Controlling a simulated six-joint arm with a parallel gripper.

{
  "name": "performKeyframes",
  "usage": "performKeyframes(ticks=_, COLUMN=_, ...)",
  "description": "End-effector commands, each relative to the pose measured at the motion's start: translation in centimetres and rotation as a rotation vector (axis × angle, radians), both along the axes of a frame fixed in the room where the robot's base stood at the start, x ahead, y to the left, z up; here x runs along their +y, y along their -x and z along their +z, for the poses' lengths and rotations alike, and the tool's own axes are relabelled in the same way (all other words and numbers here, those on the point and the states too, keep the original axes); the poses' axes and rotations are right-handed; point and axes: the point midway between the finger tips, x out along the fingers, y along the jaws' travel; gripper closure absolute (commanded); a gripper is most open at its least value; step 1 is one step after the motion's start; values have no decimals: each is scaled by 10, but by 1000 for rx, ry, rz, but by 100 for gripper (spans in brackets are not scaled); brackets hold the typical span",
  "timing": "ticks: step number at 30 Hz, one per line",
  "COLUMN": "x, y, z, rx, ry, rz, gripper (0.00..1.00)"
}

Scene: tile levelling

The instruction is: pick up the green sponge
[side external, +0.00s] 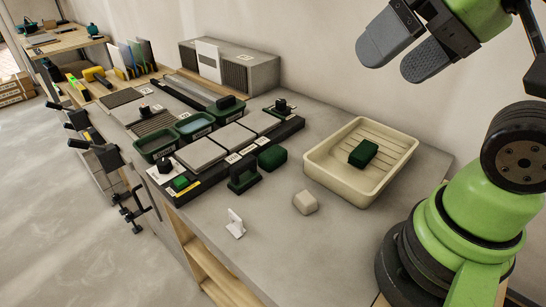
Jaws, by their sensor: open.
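A dark green block (363,152) lies in a cream tray (318,172) on the right part of the bench. A second dark green block (272,157) sits on the bench left of the tray. Both look sponge-like; I cannot tell from their surfaces which is the green sponge. My gripper (405,52) is at the top right, high above the bench and apart from both blocks. Its two grey padded fingers are spread, with nothing between them.
A pale block (305,202) and a small white piece (235,223) lie near the bench's front. A dark handled tool (243,176) stands beside grey tiles (201,154). Green trays (194,126) and a grey box (250,70) are farther back.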

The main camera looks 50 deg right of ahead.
Motion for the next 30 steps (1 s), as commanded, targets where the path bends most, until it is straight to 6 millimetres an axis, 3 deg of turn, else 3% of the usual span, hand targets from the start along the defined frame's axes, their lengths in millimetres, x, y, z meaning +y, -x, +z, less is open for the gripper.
performKeyframes(ticks=22, x=-1, y=-4, z=1, rx=8, ry=5, rz=3, gripper=13)
performKeyframes(ticks=26, x=-3, y=-24, z=6, rx=53, ry=33, rz=19, gripper=13)
performKeyframes(ticks=30, x=-10, y=-66, z=6, rx=137, ry=86, rz=58, gripper=13)
